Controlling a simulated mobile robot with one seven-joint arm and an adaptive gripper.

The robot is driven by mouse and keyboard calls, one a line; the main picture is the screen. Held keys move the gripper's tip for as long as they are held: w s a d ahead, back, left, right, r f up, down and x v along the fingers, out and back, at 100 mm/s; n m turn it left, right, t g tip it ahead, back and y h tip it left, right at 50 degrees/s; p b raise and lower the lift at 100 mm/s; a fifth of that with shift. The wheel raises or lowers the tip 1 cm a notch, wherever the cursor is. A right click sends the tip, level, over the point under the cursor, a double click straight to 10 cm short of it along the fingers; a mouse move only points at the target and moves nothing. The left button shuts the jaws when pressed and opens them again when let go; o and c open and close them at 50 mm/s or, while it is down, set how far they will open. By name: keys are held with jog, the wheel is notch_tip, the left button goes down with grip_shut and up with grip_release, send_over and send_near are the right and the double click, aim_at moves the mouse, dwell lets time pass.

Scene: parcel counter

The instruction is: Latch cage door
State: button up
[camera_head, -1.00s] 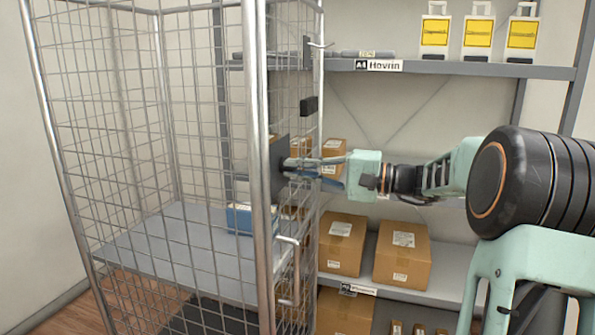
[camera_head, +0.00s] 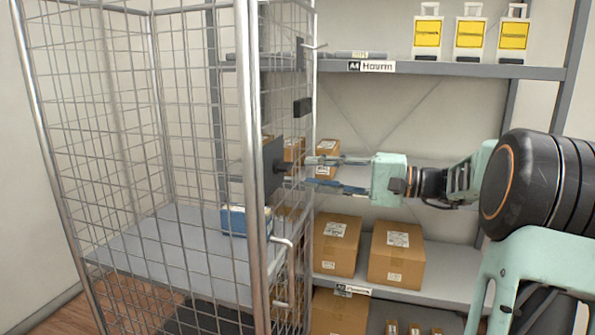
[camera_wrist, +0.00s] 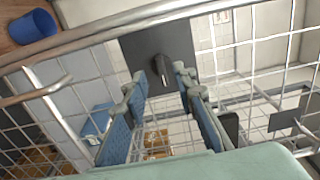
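The wire cage (camera_head: 150,150) fills the left of the head view. Its door (camera_head: 297,215) is the mesh side facing my arm, seen nearly edge-on, and looks close against the frame. A dark latch plate (camera_head: 271,165) with a short black handle is on that side. In the wrist view the plate (camera_wrist: 135,42) and its handle (camera_wrist: 163,68) lie just beyond my fingertips. My gripper (camera_head: 312,172) is open and empty, pointing at the latch from the right with a gap. Whether the latch is fully engaged, I cannot tell.
A blue-and-white box (camera_head: 243,222) lies on the cage shelf (camera_head: 180,243). Brown cartons (camera_head: 396,256) stand on the rack behind, with yellow-labelled cases (camera_head: 471,36) above. A blue bin (camera_wrist: 32,27) is on the floor.

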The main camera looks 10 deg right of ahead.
jog(key=v, duration=0.6)
